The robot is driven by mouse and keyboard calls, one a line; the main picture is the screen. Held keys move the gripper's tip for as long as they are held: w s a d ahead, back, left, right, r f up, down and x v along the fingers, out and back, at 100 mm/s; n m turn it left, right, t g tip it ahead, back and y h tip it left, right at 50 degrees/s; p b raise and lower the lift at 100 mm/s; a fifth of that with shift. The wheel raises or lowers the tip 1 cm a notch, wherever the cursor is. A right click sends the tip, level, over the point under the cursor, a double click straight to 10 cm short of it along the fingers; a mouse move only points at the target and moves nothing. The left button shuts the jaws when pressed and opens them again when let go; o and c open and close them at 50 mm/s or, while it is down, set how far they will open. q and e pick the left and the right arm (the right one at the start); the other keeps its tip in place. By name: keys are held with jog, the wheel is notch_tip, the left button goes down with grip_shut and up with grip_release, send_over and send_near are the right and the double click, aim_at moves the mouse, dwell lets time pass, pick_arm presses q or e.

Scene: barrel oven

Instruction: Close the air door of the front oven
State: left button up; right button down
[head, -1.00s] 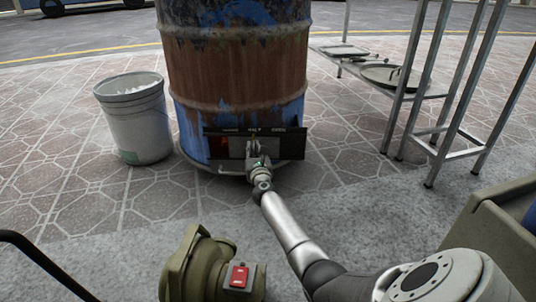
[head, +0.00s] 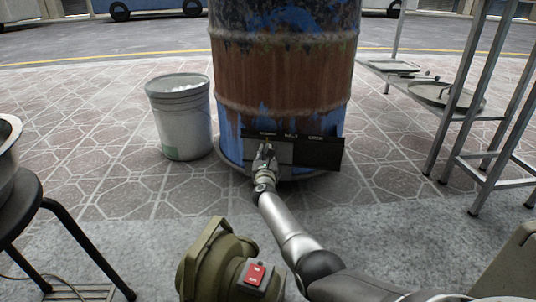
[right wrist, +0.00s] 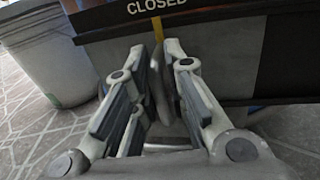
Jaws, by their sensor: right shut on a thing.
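The front oven (head: 285,85) is a rusty blue barrel. Its air door (head: 281,152) is a grey sliding plate in a dark frame (head: 325,153) low on the barrel, with labels along the top edge. My right gripper (head: 265,152) is at the left part of the frame, shut on the door's thin grey handle (right wrist: 159,85). In the right wrist view the fingers (right wrist: 160,95) stand on both sides of this handle. A yellow mark (right wrist: 157,28) shows just under the word CLOSED. No opening or glow shows at the frame's left end. My left gripper is not in view.
A white bucket (head: 181,120) stands close left of the barrel. A metal rack (head: 440,85) with lids stands at right. A green blower (head: 215,265) with a red switch is in front. A dark stool (head: 30,205) with a metal bowl is at left.

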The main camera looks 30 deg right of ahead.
jog(key=shift+w+a+r, duration=0.15)
jog(key=shift+w+a, duration=0.05)
jog(key=shift+a, duration=0.15)
jog(key=c, duration=1.5)
grip_release()
jog(key=shift+w+a, duration=0.15)
jog(key=shift+a, duration=0.05)
jog(key=shift+d, duration=0.2)
